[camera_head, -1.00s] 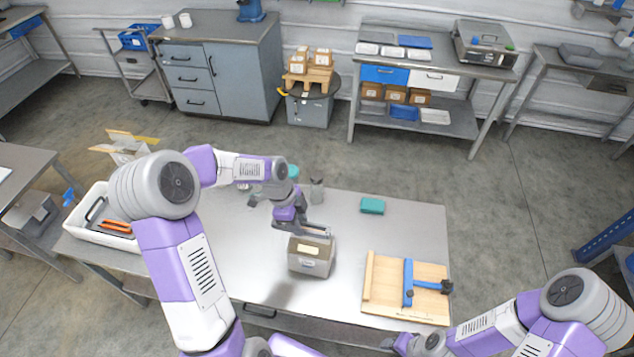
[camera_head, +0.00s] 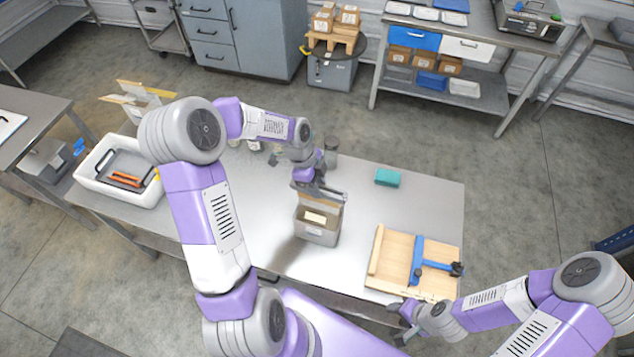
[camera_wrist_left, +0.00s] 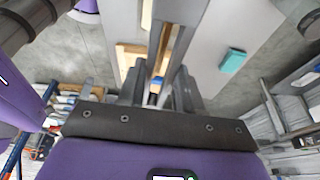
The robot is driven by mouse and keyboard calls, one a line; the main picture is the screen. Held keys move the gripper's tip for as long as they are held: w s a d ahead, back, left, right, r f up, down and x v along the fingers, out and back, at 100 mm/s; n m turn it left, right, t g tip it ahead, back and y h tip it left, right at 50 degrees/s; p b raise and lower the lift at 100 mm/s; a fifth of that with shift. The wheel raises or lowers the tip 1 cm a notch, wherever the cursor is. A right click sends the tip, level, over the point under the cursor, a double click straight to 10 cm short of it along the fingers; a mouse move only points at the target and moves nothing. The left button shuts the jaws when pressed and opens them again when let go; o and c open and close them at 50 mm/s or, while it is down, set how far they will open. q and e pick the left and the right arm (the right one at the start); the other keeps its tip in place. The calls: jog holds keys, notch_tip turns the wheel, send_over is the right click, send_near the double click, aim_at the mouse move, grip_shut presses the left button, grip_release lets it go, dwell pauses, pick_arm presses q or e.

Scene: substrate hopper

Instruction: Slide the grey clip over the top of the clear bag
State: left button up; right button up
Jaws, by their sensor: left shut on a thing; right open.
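My left gripper (camera_head: 312,186) is shut on a long grey bar, which looks like the grey clip (camera_head: 331,194). It holds the clip just above a grey open-topped box (camera_head: 318,237) on the table. A brownish upright piece with a pale label (camera_head: 315,217) stands in the box under the clip; it may be the clear bag, but its film cannot be made out. I cannot tell whether the clip touches it. In the left wrist view the gripper fingers (camera_wrist_left: 152,98) point at this area. My right gripper (camera_head: 405,322) is open and empty near the table's front edge.
A wooden board with a blue T-shaped part (camera_head: 417,262) lies at the table's right. A teal block (camera_head: 387,177) sits behind it. A white bin with orange-handled tools (camera_head: 125,181) stands at the left end. The table between box and board is clear.

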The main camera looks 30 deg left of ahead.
pick_arm(q)
jog(key=shift+w+f+b, duration=0.1)
jog(key=shift+f+b, duration=1.55)
jog(key=shift+f, duration=0.8)
jog(key=o, duration=1.7)
jog(key=shift+c, duration=0.2)
jog(key=shift+r, duration=0.15)
jog(key=shift+r+p, duration=2.65)
jog(key=shift+r, duration=0.85)
jog(key=shift+f, duration=0.1)
